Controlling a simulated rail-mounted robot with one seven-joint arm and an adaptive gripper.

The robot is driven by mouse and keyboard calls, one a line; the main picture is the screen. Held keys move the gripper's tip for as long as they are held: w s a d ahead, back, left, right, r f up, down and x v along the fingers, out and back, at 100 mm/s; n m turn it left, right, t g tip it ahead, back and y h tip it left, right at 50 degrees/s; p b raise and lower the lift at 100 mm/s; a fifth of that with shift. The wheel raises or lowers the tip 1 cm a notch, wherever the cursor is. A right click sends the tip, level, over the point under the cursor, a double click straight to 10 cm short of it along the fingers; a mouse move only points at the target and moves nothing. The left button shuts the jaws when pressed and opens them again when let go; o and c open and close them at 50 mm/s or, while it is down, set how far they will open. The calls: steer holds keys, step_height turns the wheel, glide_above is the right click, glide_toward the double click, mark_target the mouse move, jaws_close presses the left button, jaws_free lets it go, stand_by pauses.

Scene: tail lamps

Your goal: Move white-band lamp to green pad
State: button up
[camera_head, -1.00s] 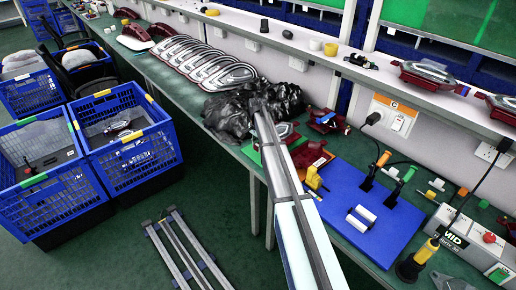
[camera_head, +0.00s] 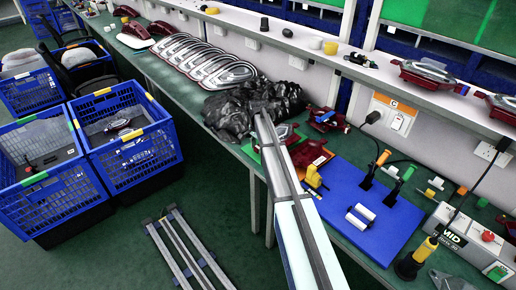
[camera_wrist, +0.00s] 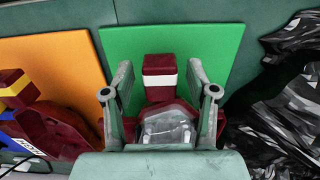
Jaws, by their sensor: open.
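The white-band lamp (camera_wrist: 161,72) has a dark red block with a white stripe and a clear lens. In the wrist view it lies over the green pad (camera_wrist: 222,42), between the fingers of my gripper (camera_wrist: 160,73). The fingers are apart, one on each side of the lamp; I cannot tell whether they touch it. My gripper's palm covers the lamp's near end. In the head view my arm hides the gripper and part of the lamp (camera_head: 286,131). A corner of the green pad (camera_head: 249,153) shows left of my arm.
An orange pad (camera_wrist: 62,60) with a dark red, yellow-banded lamp (camera_wrist: 45,125) lies left of the green pad. Crumpled black plastic (camera_wrist: 285,100) lies close on the right. In the head view, a blue mat (camera_head: 345,190) with upright tools and white cylinders occupies the bench's right part.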

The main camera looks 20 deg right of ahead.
step_height(320, 180, up, 12)
steer(key=b, duration=0.3)
steer(key=shift+b, duration=0.4)
steer(key=s+a+f+n, duration=0.4)
steer(key=s+f, duration=0.4)
steer(key=s, duration=0.3)
steer(key=s+a+f+n, duration=0.35)
steer(key=s+f, duration=0.35)
steer(key=s, duration=0.4)
steer(key=s+a+f+n, duration=0.3)
steer(key=s+a+f, duration=0.2)
steer(key=s+f, duration=0.45)
steer(key=s+f+n+g, duration=0.1)
steer(key=s+f, duration=0.4)
steer(key=s, duration=0.7)
steer(key=s+a+f+n+g, duration=0.1)
steer(key=s+f+g, duration=0.2)
steer(key=s, duration=0.9)
steer(key=s+f+n+g, duration=0.1)
steer(key=s+f+g, duration=0.1)
steer(key=s+f, duration=0.6)
steer(key=s, duration=0.4)
steer(key=shift+s+a+f+g, duration=0.25)
steer(key=shift+s+a+g, duration=0.1)
steer(key=shift+a+g, duration=0.05)
steer(key=shift+d, duration=0.1)
